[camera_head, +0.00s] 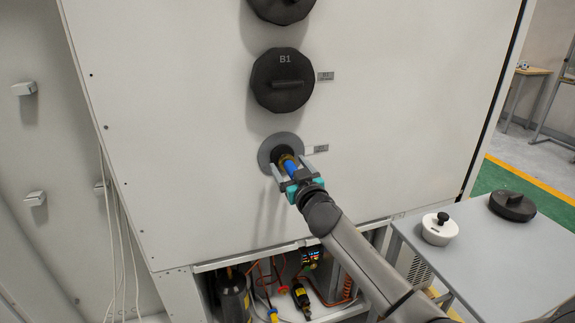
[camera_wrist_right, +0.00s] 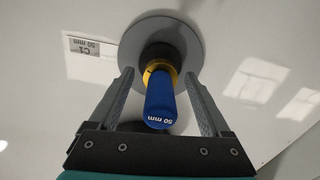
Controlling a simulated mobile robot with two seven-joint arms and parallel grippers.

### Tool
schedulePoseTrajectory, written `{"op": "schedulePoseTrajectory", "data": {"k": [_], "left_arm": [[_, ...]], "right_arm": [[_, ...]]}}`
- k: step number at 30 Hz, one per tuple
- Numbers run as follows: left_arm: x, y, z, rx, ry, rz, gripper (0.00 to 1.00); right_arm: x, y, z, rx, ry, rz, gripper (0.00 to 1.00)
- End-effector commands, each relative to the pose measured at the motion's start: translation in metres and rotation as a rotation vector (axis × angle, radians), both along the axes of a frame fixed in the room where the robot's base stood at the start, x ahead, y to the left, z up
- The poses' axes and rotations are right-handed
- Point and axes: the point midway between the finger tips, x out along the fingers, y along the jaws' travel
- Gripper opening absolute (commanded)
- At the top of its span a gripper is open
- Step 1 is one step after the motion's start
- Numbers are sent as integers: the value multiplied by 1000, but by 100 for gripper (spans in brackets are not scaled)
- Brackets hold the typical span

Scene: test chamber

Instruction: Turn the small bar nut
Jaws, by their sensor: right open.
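A round grey flange (camera_head: 278,142) with a dark centre sits low on the white panel. A blue cylinder (camera_wrist_right: 160,103) marked "50 mm", with a yellow collar (camera_wrist_right: 158,68), sticks out of the dark centre. My right gripper (camera_head: 287,168) is open, its fingers on either side of the blue cylinder; in the right wrist view (camera_wrist_right: 159,76) gaps show on both sides. Above, a black round cap (camera_head: 283,80) marked "B1" carries a raised bar. I cannot tell which part is the small bar nut. My left gripper is not in view.
A label (camera_wrist_right: 84,47) reading "C1 50 mm" is beside the flange. Another black cap (camera_head: 282,8) is at the top. A grey table (camera_head: 470,250) at the right holds a white lid (camera_head: 440,229) and a black lid (camera_head: 512,206). Tools and cables fill an open shelf (camera_head: 325,312) below.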

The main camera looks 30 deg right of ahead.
Motion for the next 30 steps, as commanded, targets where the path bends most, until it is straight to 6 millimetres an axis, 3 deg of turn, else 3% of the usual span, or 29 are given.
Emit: {"op": "schedulePoseTrajectory", "data": {"k": [6,17,30], "left_arm": [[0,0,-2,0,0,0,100],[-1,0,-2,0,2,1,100],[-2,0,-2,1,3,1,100]], "right_arm": [[14,-3,0,-1,0,0,82],[16,-4,0,-1,0,1,80],[16,-4,0,-1,1,1,31]]}}
